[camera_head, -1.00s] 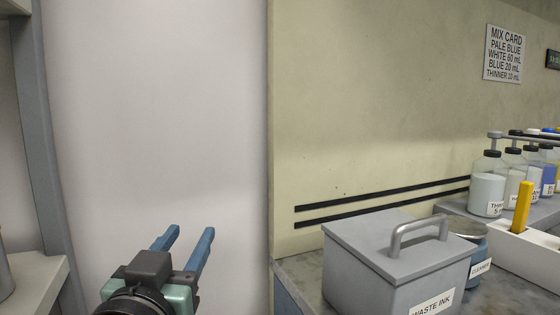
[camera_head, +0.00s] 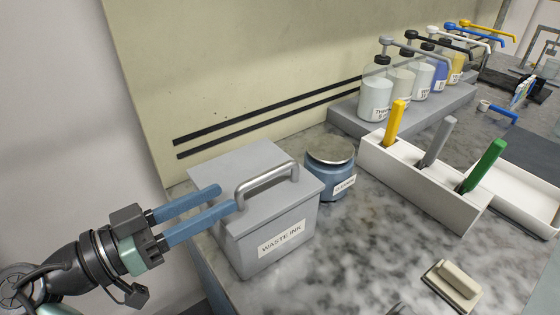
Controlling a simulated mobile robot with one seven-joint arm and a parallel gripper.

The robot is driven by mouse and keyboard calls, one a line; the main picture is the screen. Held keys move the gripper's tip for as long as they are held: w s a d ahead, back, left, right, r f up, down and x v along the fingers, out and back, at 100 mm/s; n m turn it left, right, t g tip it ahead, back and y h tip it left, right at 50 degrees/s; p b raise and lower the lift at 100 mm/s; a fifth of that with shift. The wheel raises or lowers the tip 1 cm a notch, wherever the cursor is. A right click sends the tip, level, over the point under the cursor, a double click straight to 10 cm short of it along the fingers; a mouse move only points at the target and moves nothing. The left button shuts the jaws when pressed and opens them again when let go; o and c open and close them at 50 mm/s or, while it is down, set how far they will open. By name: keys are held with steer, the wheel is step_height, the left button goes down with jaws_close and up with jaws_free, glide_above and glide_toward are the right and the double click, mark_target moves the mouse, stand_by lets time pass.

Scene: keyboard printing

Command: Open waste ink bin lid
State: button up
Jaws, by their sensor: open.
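The waste ink bin (camera_head: 270,246) is a grey box with a "WASTE INK" label on its front. It stands at the left end of the marbled counter. Its flat grey lid (camera_head: 232,163) is shut. A grey bar handle (camera_head: 266,183) rises from the lid's right part. My gripper (camera_head: 228,199) comes in from the left with two blue fingers apart and empty. Its fingertips are at the bin's left front, just left of the handle in the picture. I cannot tell whether they touch the lid.
A blue jar (camera_head: 330,178) with a metal lid stands close to the bin's right. A white holder (camera_head: 415,180) with yellow, grey and green tools is further right. Pump bottles (camera_head: 376,98) stand on a grey riser behind. The counter front (camera_head: 350,255) is mostly clear.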

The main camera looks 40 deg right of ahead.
mark_target(289, 166)
steer(key=d, duration=0.3)
steer(key=d+p, duration=0.1)
steer(key=d, duration=0.6)
steer(key=shift+s+d, duration=0.25)
steer(key=shift+d, duration=0.15)
jaws_close()
stand_by(0.8)
